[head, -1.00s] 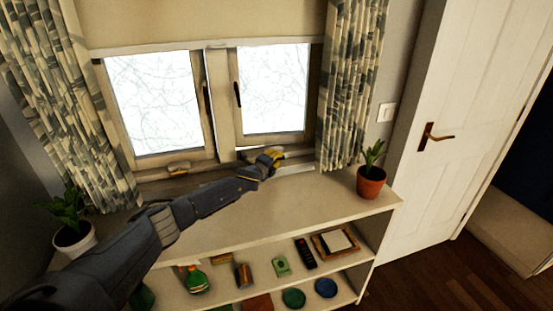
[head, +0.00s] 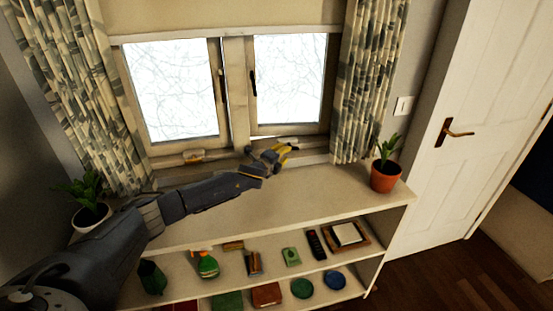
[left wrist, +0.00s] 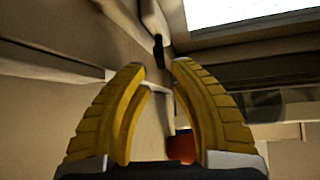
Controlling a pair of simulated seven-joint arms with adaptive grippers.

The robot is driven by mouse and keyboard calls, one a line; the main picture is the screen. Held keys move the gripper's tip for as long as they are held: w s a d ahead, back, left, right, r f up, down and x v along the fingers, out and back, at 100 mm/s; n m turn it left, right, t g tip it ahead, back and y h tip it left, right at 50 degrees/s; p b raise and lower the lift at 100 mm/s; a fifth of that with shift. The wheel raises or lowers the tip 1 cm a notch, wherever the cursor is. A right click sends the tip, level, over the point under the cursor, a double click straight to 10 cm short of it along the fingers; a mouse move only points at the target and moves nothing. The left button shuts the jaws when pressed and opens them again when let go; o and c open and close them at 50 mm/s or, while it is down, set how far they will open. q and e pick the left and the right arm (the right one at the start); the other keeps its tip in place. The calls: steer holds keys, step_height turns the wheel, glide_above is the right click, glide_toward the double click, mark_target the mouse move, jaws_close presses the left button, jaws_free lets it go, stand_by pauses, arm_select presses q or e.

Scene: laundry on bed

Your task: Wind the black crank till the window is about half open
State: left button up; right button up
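The window (head: 240,85) has two panes; a thin bright gap shows under the right pane (head: 290,80). My left gripper (head: 290,149), with yellow fingers, is at the sill below the right pane. In the left wrist view its fingers (left wrist: 158,70) are apart with nothing held between them. A small black piece (left wrist: 158,47) shows just beyond the fingertips; I cannot tell whether it is the crank. In the head view I cannot make out a black crank by the gripper, which covers that part of the sill. My right gripper is not in view.
A plant in a terracotta pot (head: 386,177) stands to the right of the gripper on the shelf top (head: 300,190). Another plant (head: 88,205) stands at the left. Curtains (head: 368,80) hang on both sides. The shelf top's middle is clear.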

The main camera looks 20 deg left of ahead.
arm_select(q)
steer(key=shift+v, duration=2.9)
